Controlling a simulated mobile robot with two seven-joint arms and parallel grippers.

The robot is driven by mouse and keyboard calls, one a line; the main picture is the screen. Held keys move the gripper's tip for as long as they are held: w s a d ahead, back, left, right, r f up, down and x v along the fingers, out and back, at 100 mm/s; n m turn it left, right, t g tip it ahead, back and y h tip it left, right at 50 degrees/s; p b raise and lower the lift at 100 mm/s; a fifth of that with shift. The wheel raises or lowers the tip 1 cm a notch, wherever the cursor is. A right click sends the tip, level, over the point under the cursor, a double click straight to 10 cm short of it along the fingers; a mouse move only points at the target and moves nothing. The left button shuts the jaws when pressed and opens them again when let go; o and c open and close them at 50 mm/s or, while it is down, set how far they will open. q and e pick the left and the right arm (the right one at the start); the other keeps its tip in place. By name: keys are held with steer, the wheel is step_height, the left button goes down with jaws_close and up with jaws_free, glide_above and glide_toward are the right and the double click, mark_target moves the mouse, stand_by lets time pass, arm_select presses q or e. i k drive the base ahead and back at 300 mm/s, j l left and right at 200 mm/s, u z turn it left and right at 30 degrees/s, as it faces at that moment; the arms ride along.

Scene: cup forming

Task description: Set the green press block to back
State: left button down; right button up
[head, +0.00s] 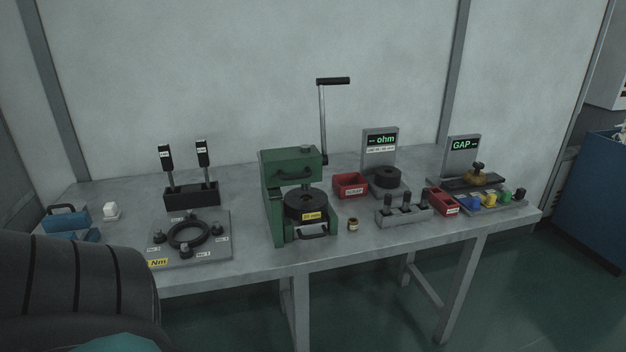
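The green press (273,216) stands on the grey workbench near its middle. Its green press block (283,167), with a dark handle on its front, sits at the top of the frame. Below the block is a black round die (305,203) with a yellow label, and a gap shows between them. A lever (323,125) with a black grip rises upright at the press's right side. A second handle (314,232) is low on the press front. Neither of my grippers shows; a dark arm part of mine fills the lower left.
The bench (345,249) also holds a plate with a black ring (187,235), two upright black-handled tools (190,194), a red bin (350,185), an ohm display (380,145), a peg rack (404,214) and a GAP display (463,146). Bare bench shows around the press.

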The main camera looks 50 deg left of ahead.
mark_target(280, 167)
steer(key=u, duration=1.2)
